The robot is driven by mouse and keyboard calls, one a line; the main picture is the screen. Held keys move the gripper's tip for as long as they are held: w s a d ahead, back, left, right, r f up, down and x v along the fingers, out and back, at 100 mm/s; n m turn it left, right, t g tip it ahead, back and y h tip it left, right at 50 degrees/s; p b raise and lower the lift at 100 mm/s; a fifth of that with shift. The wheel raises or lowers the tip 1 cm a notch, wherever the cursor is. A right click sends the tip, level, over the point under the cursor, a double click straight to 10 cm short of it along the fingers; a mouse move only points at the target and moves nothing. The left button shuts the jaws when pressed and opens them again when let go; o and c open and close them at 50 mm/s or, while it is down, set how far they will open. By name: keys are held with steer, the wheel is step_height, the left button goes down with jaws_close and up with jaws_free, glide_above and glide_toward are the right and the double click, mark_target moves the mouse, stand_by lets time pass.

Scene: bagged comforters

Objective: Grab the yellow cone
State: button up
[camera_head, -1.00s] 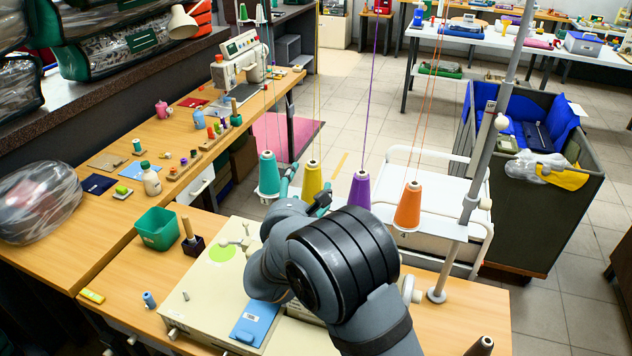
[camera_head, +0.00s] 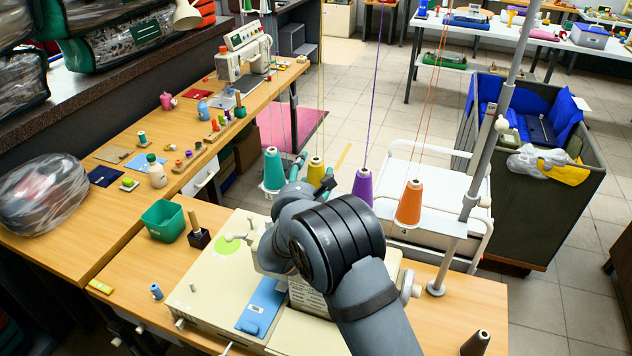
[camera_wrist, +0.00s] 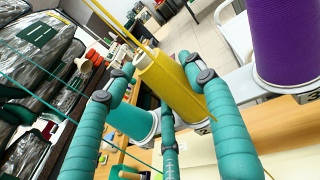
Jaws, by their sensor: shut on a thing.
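The yellow cone (camera_head: 316,172) stands between the teal cone (camera_head: 273,170) and the purple cone (camera_head: 362,186) in the head view, its lower part hidden by my arm. In the wrist view the yellow cone (camera_wrist: 172,84) sits among the teal fingers of my gripper (camera_wrist: 162,77), tilted in the picture. My gripper (camera_head: 314,180) is shut on it, fingers on both sides and one beneath in the wrist view. The teal cone (camera_wrist: 132,121) is close behind the left finger. A yellow thread runs up from the cone.
The orange cone (camera_head: 410,203) stands right of the purple cone, near a grey pole (camera_head: 480,150). Threads rise from the cones. The beige machine (camera_head: 215,275) lies under my arm. A green bin (camera_head: 163,221) is on the table to the left. A cart (camera_head: 540,190) stands at the right.

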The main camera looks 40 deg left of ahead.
steer(key=shift+f, duration=0.1)
steer(key=c, duration=1)
steer(key=shift+d, duration=0.1)
steer(key=shift+c, duration=0.2)
